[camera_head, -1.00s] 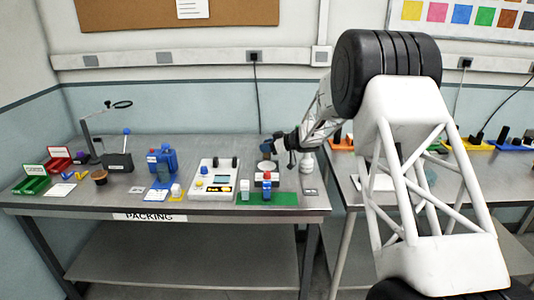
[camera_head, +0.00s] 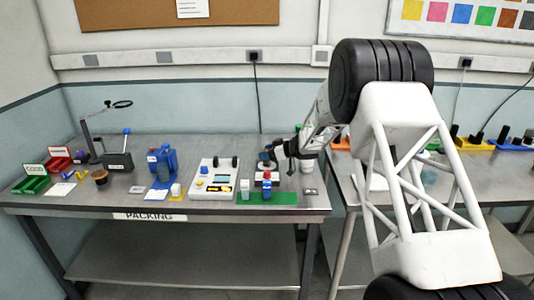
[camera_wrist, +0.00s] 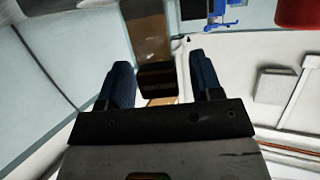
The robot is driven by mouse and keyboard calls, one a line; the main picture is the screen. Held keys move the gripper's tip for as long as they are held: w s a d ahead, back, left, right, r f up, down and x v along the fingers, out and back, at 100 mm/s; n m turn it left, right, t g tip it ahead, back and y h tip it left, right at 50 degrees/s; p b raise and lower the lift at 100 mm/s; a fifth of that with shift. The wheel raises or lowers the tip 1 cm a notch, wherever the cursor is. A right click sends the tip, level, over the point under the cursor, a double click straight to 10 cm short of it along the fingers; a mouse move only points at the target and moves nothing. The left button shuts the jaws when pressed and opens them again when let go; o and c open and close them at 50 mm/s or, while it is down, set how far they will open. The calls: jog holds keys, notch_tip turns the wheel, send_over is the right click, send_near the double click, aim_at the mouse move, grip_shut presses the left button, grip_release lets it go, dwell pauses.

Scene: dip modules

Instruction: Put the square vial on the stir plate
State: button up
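I cannot tell whether either is the square vial. Contact with the white unit is hidden by the fingers.
A green mat (camera_head: 283,199) with a blue, red-topped bottle (camera_head: 267,188) lies in front. A white instrument (camera_head: 214,180) stands left, a white bottle (camera_head: 307,165) right. Blue containers (camera_head: 162,162) and a red bin (camera_head: 58,156) are further left.

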jog(key=shift+r, duration=0.1)
jog(key=shift+d+r, duration=0.1)
jog(key=v, duration=1.1)
jog(key=shift+s+d, duration=0.25)
jog(key=shift+d, duration=0.05)
jog(key=shift+r, duration=0.1)
jog(key=shift+a, duration=0.1)
dwell(0.4)
